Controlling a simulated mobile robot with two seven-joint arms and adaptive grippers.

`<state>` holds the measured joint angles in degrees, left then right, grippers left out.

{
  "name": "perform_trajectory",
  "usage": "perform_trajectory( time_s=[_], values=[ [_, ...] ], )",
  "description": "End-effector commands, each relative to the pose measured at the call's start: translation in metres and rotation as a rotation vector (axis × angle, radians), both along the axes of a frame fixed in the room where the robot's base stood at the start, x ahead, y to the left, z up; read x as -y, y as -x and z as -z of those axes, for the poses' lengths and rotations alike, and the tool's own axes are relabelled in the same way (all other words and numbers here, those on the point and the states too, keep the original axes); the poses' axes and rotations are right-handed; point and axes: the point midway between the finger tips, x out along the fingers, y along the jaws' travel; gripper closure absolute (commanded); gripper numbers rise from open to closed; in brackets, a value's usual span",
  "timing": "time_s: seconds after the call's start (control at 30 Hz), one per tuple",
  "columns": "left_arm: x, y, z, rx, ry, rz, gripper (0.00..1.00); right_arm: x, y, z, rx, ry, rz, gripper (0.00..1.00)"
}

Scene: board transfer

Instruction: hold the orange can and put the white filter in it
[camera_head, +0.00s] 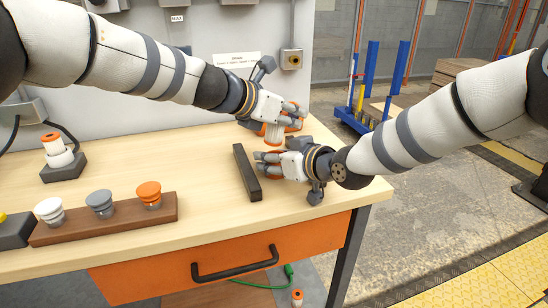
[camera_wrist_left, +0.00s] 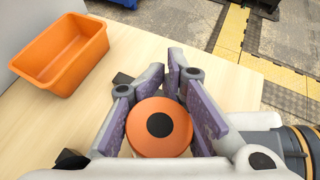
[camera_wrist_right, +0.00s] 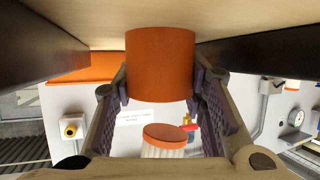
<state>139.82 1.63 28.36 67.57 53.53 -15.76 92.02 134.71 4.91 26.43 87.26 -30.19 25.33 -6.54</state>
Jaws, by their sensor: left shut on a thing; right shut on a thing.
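My left gripper (camera_head: 288,116) is shut on the white filter (camera_head: 274,134), a ribbed white body with orange ends. In the left wrist view its orange end cap (camera_wrist_left: 160,142) with a dark centre shows between the fingers. My right gripper (camera_head: 268,162) is shut on the orange can (camera_wrist_right: 160,62), which shows between its fingers in the right wrist view. The fingers hide most of the can in the head view. The filter is held just above the can, with a gap between them; it also shows in the right wrist view (camera_wrist_right: 165,143).
An orange bin (camera_wrist_left: 62,52) stands on the table near the left gripper. A dark bar (camera_head: 247,173) lies left of the right gripper. A wooden rack (camera_head: 105,222) with white, grey and orange caps is at the front left. The table's right edge is close.

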Motion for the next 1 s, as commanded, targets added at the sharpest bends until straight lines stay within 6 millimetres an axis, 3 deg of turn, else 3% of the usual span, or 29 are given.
perform_trajectory(
  time_s=[0.23,0.3,0.4,0.73,1.0],
  values=[
    [0.000,0.000,0.017,-0.001,0.001,-0.001,1.00,0.000,0.000,0.000,0.000,0.000,0.000,0.88],
    [0.000,0.000,0.017,0.002,0.000,0.000,0.77,0.000,0.000,0.000,0.000,0.000,0.000,0.88],
    [0.000,0.000,0.017,0.001,-0.001,0.000,0.59,0.000,0.000,0.000,0.000,0.000,0.000,0.88],
    [-0.004,0.002,0.014,0.001,0.000,-0.002,0.59,0.000,0.000,0.000,0.000,0.000,0.000,0.88],
    [-0.046,0.043,-0.018,0.002,0.003,-0.001,0.59,0.000,0.000,0.000,-0.001,0.001,0.000,0.88]
  ],
)
